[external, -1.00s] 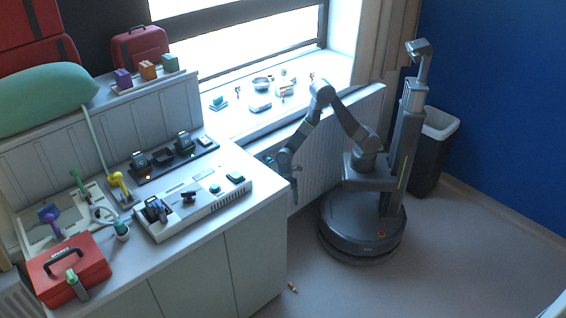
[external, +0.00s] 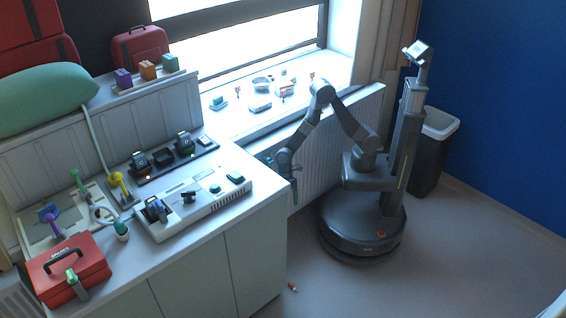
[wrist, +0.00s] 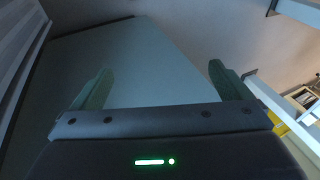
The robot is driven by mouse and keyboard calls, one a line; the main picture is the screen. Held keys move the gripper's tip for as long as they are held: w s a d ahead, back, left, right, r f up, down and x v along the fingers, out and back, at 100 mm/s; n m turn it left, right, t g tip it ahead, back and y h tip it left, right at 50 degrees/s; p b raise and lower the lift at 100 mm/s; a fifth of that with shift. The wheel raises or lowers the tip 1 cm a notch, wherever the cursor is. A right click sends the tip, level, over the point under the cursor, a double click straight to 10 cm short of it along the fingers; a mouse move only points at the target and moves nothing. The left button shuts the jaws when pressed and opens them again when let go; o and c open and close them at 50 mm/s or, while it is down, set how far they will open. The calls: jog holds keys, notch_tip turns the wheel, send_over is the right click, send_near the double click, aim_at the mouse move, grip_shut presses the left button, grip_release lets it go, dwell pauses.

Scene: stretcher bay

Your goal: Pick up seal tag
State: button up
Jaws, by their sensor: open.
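A small orange-red piece (external: 292,287) lies on the floor by the foot of the cabinet in the external view. It may be the seal tag, but it is too small to tell. My gripper (external: 292,190) hangs between the cabinet and the radiator, above the floor and well apart from that piece. In the wrist view my gripper (wrist: 158,78) is open, its two green fingers wide apart with nothing between them. A pale flat panel shows beyond the fingers. I cannot make out the orange piece in the wrist view.
The cabinet (external: 255,255) stands left of my gripper, with a red case (external: 68,270) and a device (external: 192,206) on top. The radiator (external: 330,150) is behind my arm. The window sill (external: 340,68) holds several small things. A bin (external: 430,150) stands behind me.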

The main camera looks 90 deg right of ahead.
jog(key=w+a+f+m+t+y+b, duration=0.1)
jog(key=w+a+f+b, duration=0.15)
jog(key=a+f, duration=0.4)
jog(key=t+h+b, duration=0.1)
jog(key=h+b, duration=0.3)
jog(key=b, duration=0.5)
send_near(293, 288)
jog(key=f+b, duration=0.2)
jog(key=shift+s+a+f+t, duration=0.15)
jog(key=shift+a+f+t, duration=0.05)
jog(key=shift+f+t, duration=0.1)
jog(key=f+b, duration=0.1)
jog(key=f, duration=0.1)
jog(key=f+b, duration=0.1)
jog(key=f, duration=0.1)
jog(key=w+f+b, duration=0.1)
jog(key=f, duration=0.1)
jog(key=shift+a+f, duration=0.15)
jog(key=shift+a, duration=0.05)
jog(key=c, duration=1.1)
